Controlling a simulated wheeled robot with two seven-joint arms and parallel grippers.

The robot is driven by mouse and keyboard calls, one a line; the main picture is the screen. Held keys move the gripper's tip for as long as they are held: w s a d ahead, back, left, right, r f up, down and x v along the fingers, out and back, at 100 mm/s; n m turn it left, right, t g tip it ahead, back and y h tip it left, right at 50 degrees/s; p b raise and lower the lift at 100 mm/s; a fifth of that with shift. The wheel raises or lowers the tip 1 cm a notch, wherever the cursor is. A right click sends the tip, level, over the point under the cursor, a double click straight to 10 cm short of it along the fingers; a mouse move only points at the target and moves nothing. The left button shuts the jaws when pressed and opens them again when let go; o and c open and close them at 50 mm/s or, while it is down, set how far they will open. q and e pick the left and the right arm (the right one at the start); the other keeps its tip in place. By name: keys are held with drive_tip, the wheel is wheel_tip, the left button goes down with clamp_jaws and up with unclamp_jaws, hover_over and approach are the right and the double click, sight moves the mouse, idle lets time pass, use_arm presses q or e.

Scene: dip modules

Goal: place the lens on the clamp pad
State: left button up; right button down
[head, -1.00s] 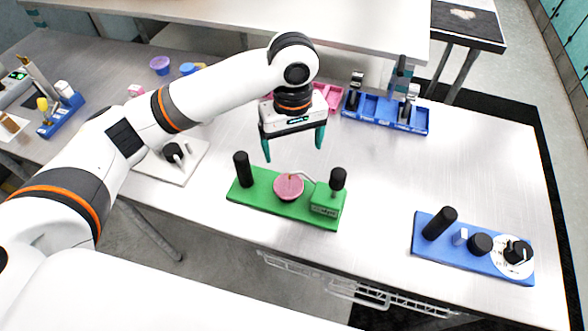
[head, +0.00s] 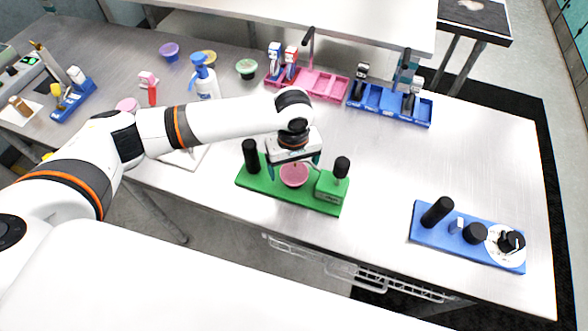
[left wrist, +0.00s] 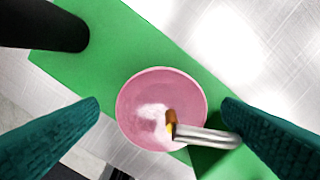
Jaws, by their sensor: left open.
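My left gripper (head: 293,168) is open and points down over the green module (head: 322,208). A round pink dish (head: 294,175) sits on this module, between and below my fingers. In the left wrist view the dish (left wrist: 140,95) lies between the two teal fingers, and a metal tube (left wrist: 208,136) with an orange-yellow tip reaches over it. I cannot tell whether the fingers touch anything. No clear lens can be made out. A blue module (head: 467,247) at the right bears a white disc (head: 494,251) with a black part on it; I cannot tell whether this is the clamp pad.
Black posts (head: 250,156) stand at both ends of the green module. A pink tray (head: 325,84) and a blue tray (head: 389,106) stand behind. A blue-and-white pump bottle (head: 206,82) and small tubs are at the back left.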

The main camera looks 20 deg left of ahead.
use_arm(q)
drive_tip(key=shift+c, duration=0.4)
drive_tip(key=c, duration=1.1)
